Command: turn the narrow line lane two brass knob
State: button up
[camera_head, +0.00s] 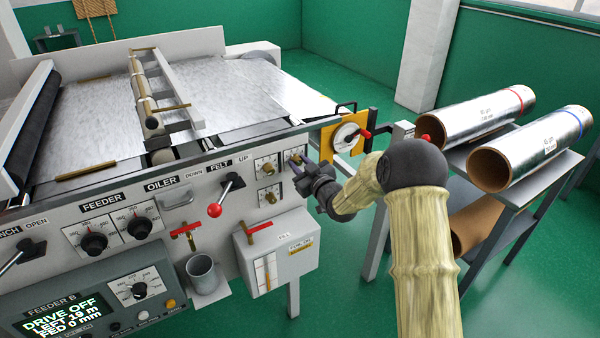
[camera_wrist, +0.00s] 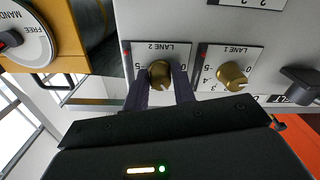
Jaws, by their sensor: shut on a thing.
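The brass knob (camera_wrist: 160,74) on the LANE 2 plate (camera_wrist: 137,57) sits between the two fingers of my gripper (camera_wrist: 161,86) in the wrist view. The fingers are shut on it, one at each side. In the head view my gripper (camera_head: 298,164) is at the right end of the machine's front panel and hides most of that knob. A second brass knob (camera_wrist: 232,77), on the LANE 1 plate, is beside it and free. The LANE 1 knob also shows in the head view (camera_head: 267,168). The wrist picture is upside down.
Another brass knob (camera_head: 269,197) is below LANE 1. A red-balled FELT lever (camera_head: 215,210) stands out to the left. A yellow plate with a white dial (camera_head: 346,137) is close on the right. Foil rolls (camera_head: 489,118) lie on a rack farther right.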

jog(key=n+b, duration=1.3)
jog(key=b, duration=0.4)
jog(key=shift+f+b, duration=0.1)
jog(key=shift+b, duration=0.25)
jog(key=o, duration=1)
jog(key=shift+d, duration=0.1)
jog(key=v, duration=1.7)
jog(key=shift+s, duration=0.2)
jog(key=shift+d, duration=0.15)
